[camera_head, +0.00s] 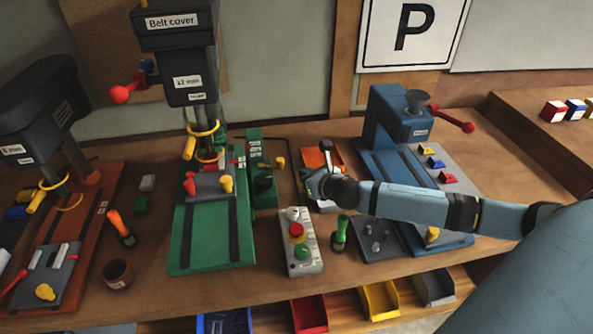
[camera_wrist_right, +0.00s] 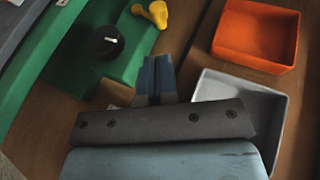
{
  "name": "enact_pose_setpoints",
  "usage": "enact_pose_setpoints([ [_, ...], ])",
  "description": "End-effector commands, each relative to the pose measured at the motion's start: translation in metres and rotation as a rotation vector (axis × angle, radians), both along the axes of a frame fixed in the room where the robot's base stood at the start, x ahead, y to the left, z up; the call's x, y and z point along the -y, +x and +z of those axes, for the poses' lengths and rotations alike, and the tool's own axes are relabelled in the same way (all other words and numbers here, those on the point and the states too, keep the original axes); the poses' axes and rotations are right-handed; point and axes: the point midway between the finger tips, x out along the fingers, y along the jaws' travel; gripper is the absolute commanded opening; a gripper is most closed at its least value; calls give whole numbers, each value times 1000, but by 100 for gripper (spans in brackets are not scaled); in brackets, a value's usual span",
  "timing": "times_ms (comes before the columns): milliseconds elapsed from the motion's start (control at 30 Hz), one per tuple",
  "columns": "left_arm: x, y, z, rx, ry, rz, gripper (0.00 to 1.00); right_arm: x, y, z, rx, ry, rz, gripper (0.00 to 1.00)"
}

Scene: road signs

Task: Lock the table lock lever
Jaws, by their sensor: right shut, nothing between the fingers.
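A green drill press stands left of centre in the head view, its green base (camera_head: 218,240) carrying a grey table (camera_head: 208,187) with red and yellow knobbed levers. Beside it is a green block (camera_head: 262,192) with a yellow-knobbed lever (camera_head: 280,162) and a black dial. The yellow lever (camera_wrist_right: 155,12) and the dial (camera_wrist_right: 106,42) also show in the right wrist view. No readable label tells me which is the table lock lever. My right gripper (camera_head: 308,180) is shut and empty, just right of the green block; its fingertips (camera_wrist_right: 156,68) are apart from the yellow lever. My left gripper is not in view.
An orange bin (camera_wrist_right: 255,38) and a grey bin (camera_wrist_right: 225,90) lie close right of my gripper in the wrist view. A button box (camera_head: 300,245) and green-handled tool (camera_head: 340,233) stand in front. A blue machine (camera_head: 395,125) is at right, another drill press (camera_head: 40,105) at left.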

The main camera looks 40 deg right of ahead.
Motion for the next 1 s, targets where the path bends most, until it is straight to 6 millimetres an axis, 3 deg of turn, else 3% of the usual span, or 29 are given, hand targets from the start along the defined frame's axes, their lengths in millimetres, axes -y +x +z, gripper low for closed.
enact_pose_setpoints([
  [300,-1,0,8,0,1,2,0,-2,54,-17,2,3,-2,0],
  [500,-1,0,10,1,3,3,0,-2,78,-26,1,2,0,0],
  [1000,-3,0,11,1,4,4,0,-1,86,-29,0,0,1,0],
])
